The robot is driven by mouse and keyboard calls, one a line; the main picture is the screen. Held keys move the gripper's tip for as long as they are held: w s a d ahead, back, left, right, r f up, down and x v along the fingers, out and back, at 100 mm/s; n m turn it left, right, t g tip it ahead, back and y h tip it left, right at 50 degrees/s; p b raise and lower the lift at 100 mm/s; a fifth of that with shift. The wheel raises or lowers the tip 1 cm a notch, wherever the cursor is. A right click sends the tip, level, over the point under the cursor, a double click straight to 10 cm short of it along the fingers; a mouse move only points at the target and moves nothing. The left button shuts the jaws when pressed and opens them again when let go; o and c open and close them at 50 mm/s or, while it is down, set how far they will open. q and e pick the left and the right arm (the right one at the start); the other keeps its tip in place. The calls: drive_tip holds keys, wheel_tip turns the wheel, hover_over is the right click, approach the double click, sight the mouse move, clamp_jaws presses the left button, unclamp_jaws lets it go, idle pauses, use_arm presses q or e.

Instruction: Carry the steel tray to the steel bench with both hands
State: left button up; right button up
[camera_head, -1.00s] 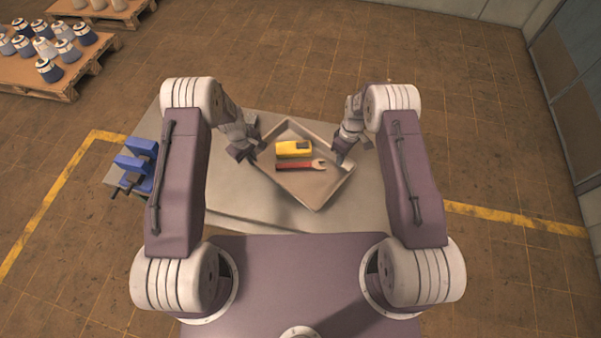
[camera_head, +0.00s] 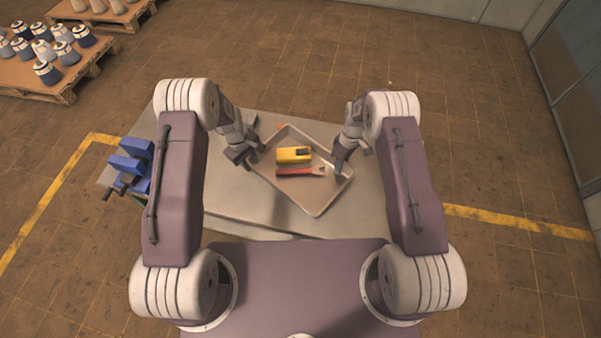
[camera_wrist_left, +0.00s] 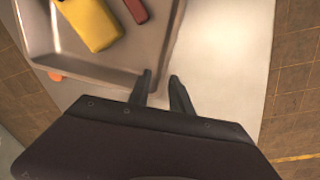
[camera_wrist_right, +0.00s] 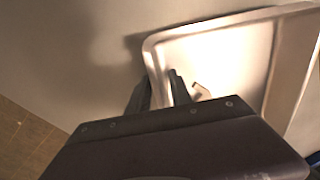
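The steel tray (camera_head: 316,209) is a shallow grey pan, turned diagonally over the steel bench top (camera_head: 235,205). A yellow tool (camera_head: 293,155) and a red-handled wrench (camera_head: 298,172) lie in it. The tray also shows in the left wrist view (camera_wrist_left: 105,72) and the right wrist view (camera_wrist_right: 225,25). My left gripper (camera_head: 248,158) is at the tray's left corner; its fingers (camera_wrist_left: 163,88) are apart, close beside the rim. My right gripper (camera_head: 345,160) is at the right corner; its fingers (camera_wrist_right: 160,90) are apart near the rim. I cannot tell whether either touches it.
A blue vise-like tool (camera_head: 135,165) sits at the bench's left end. A small orange spot (camera_head: 280,126) shows behind the tray. Pallets with blue and white parts (camera_head: 45,65) stand far left. Yellow lines mark the floor (camera_head: 480,90), which is open behind the bench.

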use_arm(q)
wheel_tip(320, 180, up, 10)
drive_tip(key=shift+s+a, duration=0.35)
drive_tip(key=shift+s, duration=0.1)
use_arm(e)
wheel_tip(320, 180, up, 12)
drive_tip(key=shift+w+d, duration=0.45)
